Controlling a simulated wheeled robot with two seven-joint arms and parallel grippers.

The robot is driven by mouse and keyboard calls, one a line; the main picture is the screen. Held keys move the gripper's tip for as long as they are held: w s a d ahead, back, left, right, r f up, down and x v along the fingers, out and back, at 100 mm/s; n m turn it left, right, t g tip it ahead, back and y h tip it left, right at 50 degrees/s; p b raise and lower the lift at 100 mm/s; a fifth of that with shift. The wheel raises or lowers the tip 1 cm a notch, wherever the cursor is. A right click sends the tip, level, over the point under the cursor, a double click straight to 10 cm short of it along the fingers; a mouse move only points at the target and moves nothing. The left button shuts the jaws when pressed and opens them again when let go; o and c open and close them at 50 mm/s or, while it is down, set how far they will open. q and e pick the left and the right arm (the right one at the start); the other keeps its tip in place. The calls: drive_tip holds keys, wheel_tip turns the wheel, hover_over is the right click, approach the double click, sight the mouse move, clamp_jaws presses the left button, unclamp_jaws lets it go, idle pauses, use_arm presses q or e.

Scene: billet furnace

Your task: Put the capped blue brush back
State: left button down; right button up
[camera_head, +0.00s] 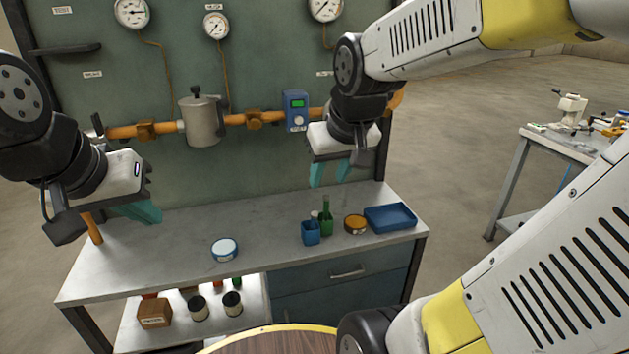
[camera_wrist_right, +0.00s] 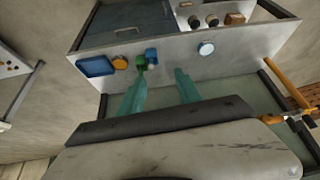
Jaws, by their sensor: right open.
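I cannot make out a capped blue brush in either view. A small blue cup (camera_head: 310,233) stands on the workbench beside a green bottle (camera_head: 326,219); the cup (camera_wrist_right: 151,55) and the bottle (camera_wrist_right: 141,63) also show in the right wrist view. My right gripper (camera_head: 329,176) is open and empty, above the bench and behind the bottle; its two teal fingers are apart in the right wrist view (camera_wrist_right: 160,80). My left gripper (camera_head: 142,213) hangs over the bench's left end; its fingers overlap, so I cannot tell its opening.
The bench top (camera_head: 180,256) also holds a blue tray (camera_head: 390,218), an amber tin (camera_head: 355,224) and a round blue-white tin (camera_head: 224,250). Dark cans (camera_head: 198,308) and a brown box (camera_head: 154,313) sit on the shelf below. An orange pipe (camera_head: 160,130) crosses the panel behind.

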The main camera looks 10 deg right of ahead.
drive_tip(key=s+a+r+y, duration=0.1)
drive_tip(key=s+a, duration=0.1)
drive_tip(key=s, duration=0.5)
drive_tip(key=shift+s+r+m+t+y, duration=0.2)
drive_tip(key=shift+r+m+t+y, duration=0.1)
drive_tip(key=shift+m, duration=0.1)
drive_tip(key=shift+a, duration=0.1)
idle(0.5)
